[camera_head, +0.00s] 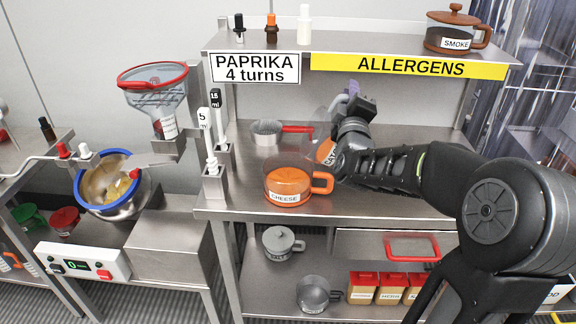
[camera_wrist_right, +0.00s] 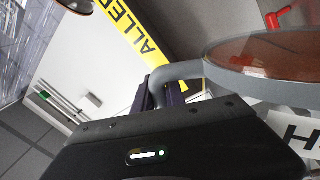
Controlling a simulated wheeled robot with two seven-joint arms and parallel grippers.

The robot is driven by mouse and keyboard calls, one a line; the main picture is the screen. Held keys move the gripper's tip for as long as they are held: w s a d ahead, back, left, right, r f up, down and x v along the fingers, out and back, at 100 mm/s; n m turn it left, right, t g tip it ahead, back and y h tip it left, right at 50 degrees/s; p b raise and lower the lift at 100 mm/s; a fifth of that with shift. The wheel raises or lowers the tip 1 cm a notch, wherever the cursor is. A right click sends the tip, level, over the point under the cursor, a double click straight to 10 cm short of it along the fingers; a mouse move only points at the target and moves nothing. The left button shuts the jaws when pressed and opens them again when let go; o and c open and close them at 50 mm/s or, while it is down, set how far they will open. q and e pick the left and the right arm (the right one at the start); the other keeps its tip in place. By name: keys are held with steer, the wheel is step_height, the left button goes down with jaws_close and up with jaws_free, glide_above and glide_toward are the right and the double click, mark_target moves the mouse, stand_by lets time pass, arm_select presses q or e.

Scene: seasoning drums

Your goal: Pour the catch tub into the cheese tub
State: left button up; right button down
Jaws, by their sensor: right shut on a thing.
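The cheese tub (camera_head: 288,180) stands on the steel worktop in the head view. It is clear with orange contents, an orange handle on its right and a CHEESE label. My right gripper (camera_head: 350,98) is above and right of it, shut on the catch tub's grey handle; its dark fingers (camera_wrist_right: 165,95) show in the wrist view. The catch tub (camera_head: 328,151) is clear, tilted and partly hidden by my wrist, with orange contents near its label. In the wrist view the catch tub's grey rim (camera_wrist_right: 225,45) surrounds brownish-orange contents. My left gripper is out of view.
A steel pan with a red handle (camera_head: 266,133) stands behind the cheese tub. Spoon holders (camera_head: 213,184) stand at the worktop's left edge. The ALLERGENS shelf (camera_head: 408,65) is above. Worktop is clear right of the cheese tub, under my right arm.

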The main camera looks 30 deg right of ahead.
steer(key=shift+w+a+r+n+p, duration=0.15)
steer(key=shift+w+a+n+p, duration=0.3)
steer(key=shift+a+n+p, duration=0.2)
steer(key=shift+w+a+r+n+t+p, duration=0.15)
steer(key=shift+w+a+r+n+p, duration=0.2)
steer(key=shift+w+a+n+p, duration=0.35)
steer(key=shift+w+a+r+n+t+p, duration=0.15)
steer(key=shift+w+a+r+n+p, duration=0.25)
steer(key=shift+a+p, duration=0.5)
steer(key=shift+w+a+f+y, duration=0.15)
steer(key=shift+a+f+y, duration=0.1)
steer(key=shift+y, duration=0.15)
steer(key=shift+w+a+n, duration=0.15)
steer(key=shift+n, duration=0.1)
steer(key=shift+w+a+f+n, duration=0.1)
steer(key=shift+w+a+n, duration=0.25)
steer(key=shift+a+n, duration=0.2)
steer(key=shift+w+a+f+n, duration=0.1)
steer(key=shift+w+a+n, duration=0.15)
steer(key=shift+a, duration=0.05)
